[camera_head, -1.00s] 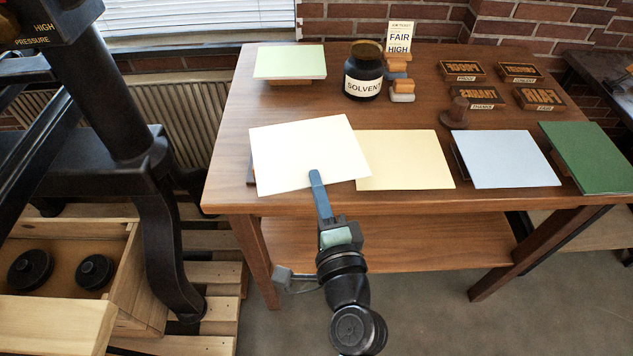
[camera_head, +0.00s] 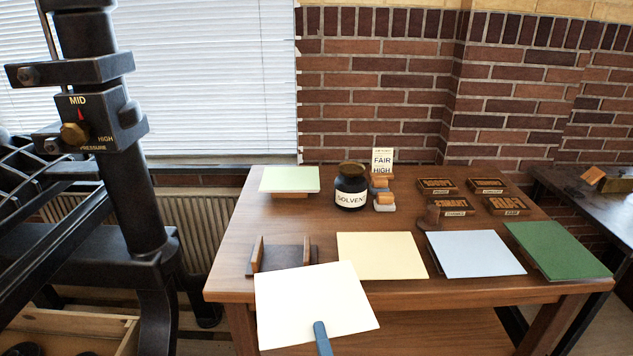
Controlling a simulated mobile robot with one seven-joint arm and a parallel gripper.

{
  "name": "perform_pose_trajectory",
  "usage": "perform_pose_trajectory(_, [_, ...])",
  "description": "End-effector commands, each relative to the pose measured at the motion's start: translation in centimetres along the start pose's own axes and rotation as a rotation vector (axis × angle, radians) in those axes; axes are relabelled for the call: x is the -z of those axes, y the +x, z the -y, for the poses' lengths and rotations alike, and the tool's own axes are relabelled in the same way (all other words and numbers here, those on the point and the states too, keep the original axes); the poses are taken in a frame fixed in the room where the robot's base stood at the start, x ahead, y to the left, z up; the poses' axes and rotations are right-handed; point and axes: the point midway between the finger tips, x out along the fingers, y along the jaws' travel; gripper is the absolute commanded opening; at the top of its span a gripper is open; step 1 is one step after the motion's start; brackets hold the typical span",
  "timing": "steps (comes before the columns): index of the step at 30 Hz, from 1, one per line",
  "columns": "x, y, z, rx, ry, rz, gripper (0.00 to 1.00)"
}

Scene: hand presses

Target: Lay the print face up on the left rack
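A white sheet (camera_head: 315,303), its upper side blank, is tilted in front of the table's front left edge. My gripper (camera_head: 321,334) is at its near edge; one blue finger lies on top, the other is hidden under the sheet. The gripper looks shut on the sheet and holds it. Behind the sheet, a low dark stand (camera_head: 283,258) with two wooden uprights sits on the table and looks empty. I cannot tell which thing is the left rack; dark slanted bars (camera_head: 28,190) show at the far left beside the press. Any printing on the sheet's underside is hidden.
The wooden table (camera_head: 225,262) carries cream (camera_head: 381,256), blue (camera_head: 475,253) and green (camera_head: 557,250) sheets, a pale green pad (camera_head: 290,180), a solvent jar (camera_head: 351,187) and several type blocks (camera_head: 450,206). A black press (camera_head: 140,190) stands at left, its pointer near MID.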

Motion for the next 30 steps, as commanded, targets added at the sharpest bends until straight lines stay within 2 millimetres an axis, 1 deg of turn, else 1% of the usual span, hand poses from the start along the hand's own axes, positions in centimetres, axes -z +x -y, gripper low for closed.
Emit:
perform_pose_trajectory(1, [-0.7, -0.3, -0.8, -0.006, 0.002, -0.003, 0.0])
perform_pose_trajectory(3, [-1.3, -1.0, -2.1, -0.008, 0.002, -0.025, 0.0])
perform_pose_trajectory(6, [-1.8, -1.8, -3.1, -0.006, 0.0, -0.052, 0.0])
perform_pose_trajectory(19, [-2.6, -4.2, -5.6, -0.005, -0.003, -0.108, 0.0])
perform_pose_trajectory(23, [-2.9, -5.7, -6.7, -0.004, -0.002, -0.141, 0.0])
perform_pose_trajectory(24, [-3.0, -6.6, -7.3, -0.006, -0.002, -0.155, 0.0])
perform_pose_trajectory(27, [-3.2, -8.4, -8.1, -0.005, -0.001, -0.179, 0.0])
perform_pose_trajectory(30, [-3.3, -9.8, -8.5, -0.003, -0.001, -0.196, 0.0])
